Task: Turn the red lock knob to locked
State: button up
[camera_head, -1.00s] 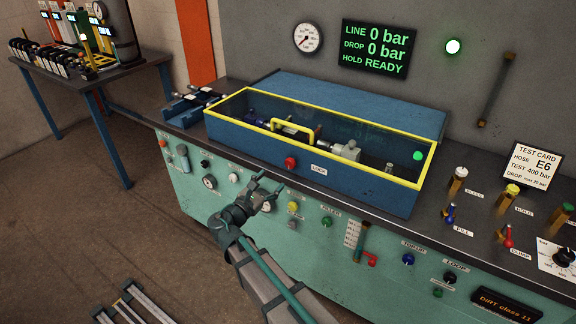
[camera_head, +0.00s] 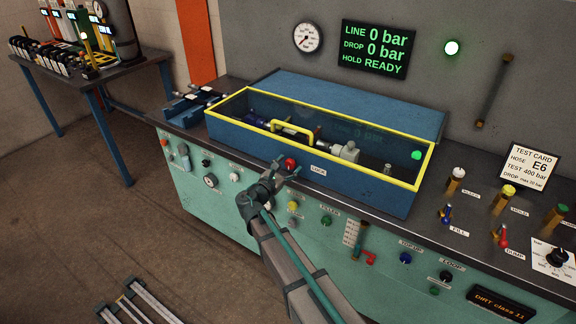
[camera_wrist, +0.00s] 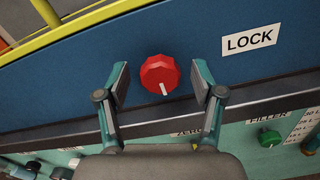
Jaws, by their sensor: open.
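The red lock knob (camera_head: 290,164) is on the front wall of the blue test box (camera_head: 330,185), left of the LOCK label (camera_head: 318,171). In the wrist view the knob (camera_wrist: 160,74) is round and ridged, with a white mark pointing down, slightly right. My gripper (camera_head: 285,168) is open in front of the box. In the wrist view its two fingers (camera_wrist: 160,82) stand apart on the left and right of the knob, with gaps on both sides. The LOCK label (camera_wrist: 249,40) is right of the right finger. The yellow-framed clear lid (camera_head: 310,125) lies closed on the box.
The teal panel below the box carries knobs, including a green one (camera_head: 326,220) and a yellow one (camera_head: 292,206). The bench edge (camera_wrist: 60,138) runs just under the knob. The wall display (camera_head: 375,48) reads LINE 0 bar, HOLD READY. Levers stand at the right.

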jog(key=c, duration=1.1)
jog(key=shift+f, duration=0.1)
jog(key=shift+c, duration=0.2)
